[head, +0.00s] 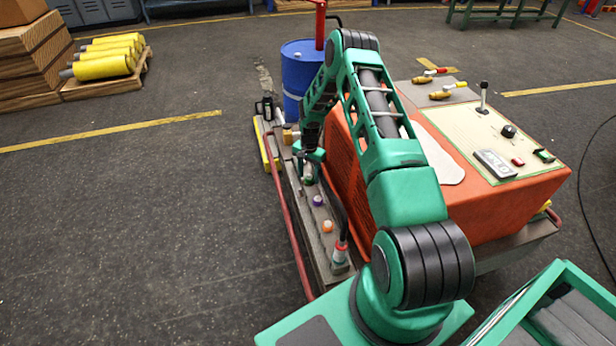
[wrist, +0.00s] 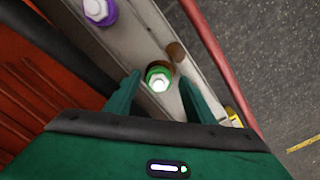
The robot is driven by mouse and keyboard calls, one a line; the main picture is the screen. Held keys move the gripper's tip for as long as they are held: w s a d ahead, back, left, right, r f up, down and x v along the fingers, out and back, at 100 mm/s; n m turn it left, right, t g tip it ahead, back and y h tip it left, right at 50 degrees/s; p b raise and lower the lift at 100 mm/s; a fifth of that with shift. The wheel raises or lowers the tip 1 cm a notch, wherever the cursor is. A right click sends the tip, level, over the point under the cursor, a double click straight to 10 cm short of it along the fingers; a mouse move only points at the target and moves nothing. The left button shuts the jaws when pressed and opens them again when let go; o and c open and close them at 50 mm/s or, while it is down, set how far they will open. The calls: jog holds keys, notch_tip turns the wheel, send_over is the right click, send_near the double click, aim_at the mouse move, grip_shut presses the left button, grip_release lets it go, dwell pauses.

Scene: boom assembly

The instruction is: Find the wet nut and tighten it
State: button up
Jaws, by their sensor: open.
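In the wrist view a pale hex nut with a green collar (wrist: 158,80) sits on the grey rail (wrist: 140,45). A brown patch shows just beyond it; I cannot tell whether it is wet. My gripper (wrist: 160,77) is open, with one finger on each side of the green-collared nut; I cannot tell whether they touch it. A nut with a purple collar (wrist: 98,10) is further along the rail, also in the head view (head: 318,200). A nut with an orange collar (head: 327,226) sits nearer in the head view. My gripper (head: 309,168) is low over the rail there.
A red bar (head: 287,220) runs along the rail's left side. The orange machine (head: 470,190) with a control panel stands close on the right. A blue drum (head: 300,75) stands behind. A black hose with a red fitting (head: 341,250) rises at the rail's near end.

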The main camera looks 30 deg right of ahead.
jog(key=shift+r, duration=0.1)
notch_tip(320, 180, up, 11)
jog(key=shift+f, duration=0.2)
dwell(0.6)
notch_tip(320, 180, up, 15)
jog(key=n+h, duration=0.1)
jog(key=n, duration=0.1)
send_over(309, 177)
jog(key=s, duration=0.7)
jog(key=s+r+n, duration=0.1)
jog(key=s+r, duration=1.1)
jog(key=r, duration=0.1)
jog(key=s+a+r+n, duration=0.1)
jog(key=s+a+r, duration=0.2)
jog(key=s, duration=1.1)
jog(key=s+a+r+n+y, duration=0.1)
jog(key=s+a+r, duration=0.3)
jog(key=s, duration=1)
jog(key=shift+a+n, duration=0.5)
jog(key=shift+a, duration=0.4)
